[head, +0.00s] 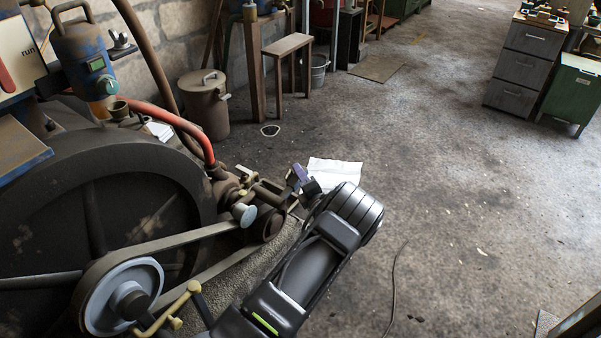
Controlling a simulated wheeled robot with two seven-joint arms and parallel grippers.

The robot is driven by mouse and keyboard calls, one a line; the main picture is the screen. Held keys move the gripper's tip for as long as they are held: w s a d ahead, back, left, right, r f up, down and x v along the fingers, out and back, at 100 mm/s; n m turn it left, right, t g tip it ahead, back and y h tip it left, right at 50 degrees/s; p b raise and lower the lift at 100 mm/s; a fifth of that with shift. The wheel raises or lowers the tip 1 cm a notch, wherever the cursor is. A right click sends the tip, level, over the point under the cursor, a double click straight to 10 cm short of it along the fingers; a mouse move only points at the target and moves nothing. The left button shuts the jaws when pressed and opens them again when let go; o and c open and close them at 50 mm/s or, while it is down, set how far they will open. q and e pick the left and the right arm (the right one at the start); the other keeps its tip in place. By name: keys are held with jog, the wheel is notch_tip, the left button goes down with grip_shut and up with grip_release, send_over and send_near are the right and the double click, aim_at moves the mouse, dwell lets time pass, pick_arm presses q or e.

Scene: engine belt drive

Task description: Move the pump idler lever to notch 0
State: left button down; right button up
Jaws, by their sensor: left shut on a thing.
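My left gripper (303,188) is at the right end of the belt drive, its arm reaching up from the bottom middle. It is shut on a small part with a purple end, which I take to be the pump idler lever (299,172). The jaws hide much of it, and I cannot read any notch marks. Brass fittings and a small pulley (270,224) sit just left of the gripper. A belt (195,237) runs from there to a grey pulley (122,298) at the lower left. My right gripper is not in view.
A large dark flywheel (60,215) fills the left. A yellow-handled rod (178,305) stands beside the grey pulley. A lidded bin (205,105) and a wooden stool (288,45) stand behind. White paper (335,174) lies beyond the gripper. The floor (470,190) to the right is mostly clear.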

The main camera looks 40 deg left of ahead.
pick_arm(q)
notch_tip(320, 180, down, 4)
jog(key=m, duration=0.1)
jog(key=m+g+h, duration=0.1)
jog(key=m, duration=0.1)
jog(key=shift+w+f+g+h, duration=0.1)
jog(key=shift+g+h, duration=0.2)
jog(key=c, duration=1.1)
grip_release()
jog(key=p+v, duration=0.2)
jog(key=v, duration=0.5)
jog(key=shift+d+p, duration=0.3)
jog(key=shift+d, duration=0.05)
